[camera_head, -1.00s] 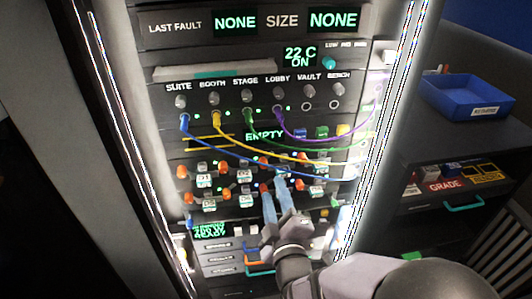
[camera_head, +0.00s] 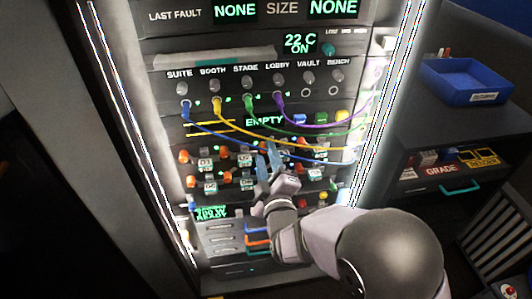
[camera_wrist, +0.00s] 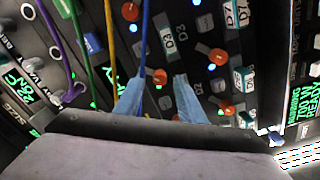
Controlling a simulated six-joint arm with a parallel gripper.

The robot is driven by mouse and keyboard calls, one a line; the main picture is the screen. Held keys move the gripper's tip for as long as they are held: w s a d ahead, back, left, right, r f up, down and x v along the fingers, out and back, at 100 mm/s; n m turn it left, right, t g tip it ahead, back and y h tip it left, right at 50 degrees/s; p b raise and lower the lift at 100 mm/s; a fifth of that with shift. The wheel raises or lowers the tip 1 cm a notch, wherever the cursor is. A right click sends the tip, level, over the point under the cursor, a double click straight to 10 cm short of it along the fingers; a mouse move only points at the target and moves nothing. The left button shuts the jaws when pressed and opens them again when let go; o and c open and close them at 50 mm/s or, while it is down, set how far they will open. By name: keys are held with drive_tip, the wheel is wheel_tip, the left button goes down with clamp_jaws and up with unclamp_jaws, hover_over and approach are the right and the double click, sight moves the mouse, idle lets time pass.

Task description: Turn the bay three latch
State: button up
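A rack panel (camera_head: 225,150) carries rows of orange knobs beside small white labels; the bay latches seem to be among these knobs. My gripper (camera_head: 268,153) is in front of the upper knob row, its pale blue fingers pointing up the panel. In the wrist view my gripper (camera_wrist: 161,78) is open, with an orange knob (camera_wrist: 160,77) showing between its fingertips. No contact with the knob is clear. A label (camera_wrist: 168,38) that looks like D3 is near that knob. In the head view my fingers partly hide the knobs and labels there, so which is bay three is hard to confirm.
Blue, yellow, green and purple cables (camera_head: 240,134) droop across the panel just above the knobs; a blue and a yellow one pass close to my fingers in the wrist view. Bright light strips edge the rack. A blue bin (camera_head: 465,82) stands at right.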

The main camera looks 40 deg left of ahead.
drive_tip(key=shift+w+a, duration=0.25)
drive_tip(key=shift+w, duration=0.05)
clamp_jaws()
